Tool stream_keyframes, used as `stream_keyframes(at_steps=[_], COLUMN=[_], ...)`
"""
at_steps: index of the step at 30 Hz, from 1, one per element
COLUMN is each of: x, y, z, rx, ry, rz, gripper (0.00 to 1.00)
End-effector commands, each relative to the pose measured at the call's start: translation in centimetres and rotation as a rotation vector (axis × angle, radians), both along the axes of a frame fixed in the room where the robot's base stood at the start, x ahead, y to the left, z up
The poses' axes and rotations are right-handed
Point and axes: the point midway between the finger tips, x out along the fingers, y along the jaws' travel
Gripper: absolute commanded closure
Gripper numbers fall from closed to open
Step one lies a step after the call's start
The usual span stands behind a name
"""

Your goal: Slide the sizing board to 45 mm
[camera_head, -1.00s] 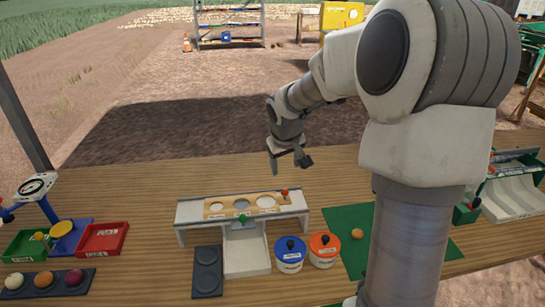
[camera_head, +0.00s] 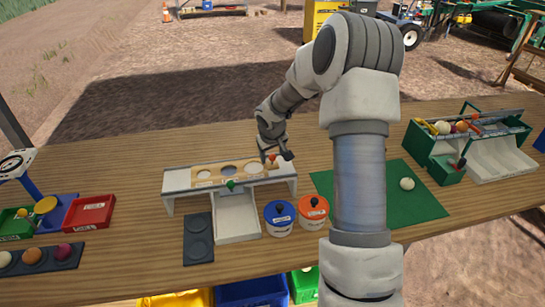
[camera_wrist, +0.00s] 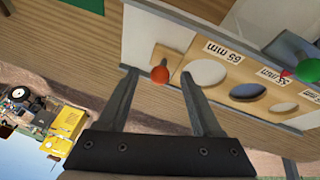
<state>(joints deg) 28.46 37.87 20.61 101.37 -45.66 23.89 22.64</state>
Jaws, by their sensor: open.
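The sizing board (camera_head: 207,174) is a tan strip with several round holes, set in the top of a white stand (camera_head: 168,205). An orange knob (camera_head: 272,157) stands at its right end. My gripper (camera_head: 275,158) is low over this end, open. In the wrist view, the orange knob (camera_wrist: 159,74) shows between the tips of my two spread fingers (camera_wrist: 158,74); I cannot tell whether they touch it. The board's holes and "mm" labels (camera_wrist: 224,50) lie to the right. A green knob (camera_head: 231,184) stands at the stand's front middle, near a red pointer (camera_wrist: 284,73).
A white chute (camera_head: 236,215) and dark two-cup tray (camera_head: 198,238) sit in front. A pale ball lies on the green mat (camera_head: 335,190). A green machine (camera_head: 432,150) is at right.

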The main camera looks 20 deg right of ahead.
Motion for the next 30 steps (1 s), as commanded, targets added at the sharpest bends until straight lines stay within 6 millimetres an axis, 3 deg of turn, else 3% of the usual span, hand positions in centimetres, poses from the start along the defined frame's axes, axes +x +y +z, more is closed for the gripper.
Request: stream_keyframes(at_steps=[13, 24, 30], x=[0.43, 0.42, 0.42], y=[-0.19, -0.18, -0.19], z=[-1.00, -0.98, -0.97], rx=[0.000, 0.000, 0.000], ry=[-0.001, -0.001, -0.001], rz=[0.000, 0.000, 0.000], gripper=[0.34, 0.99, 1.00])
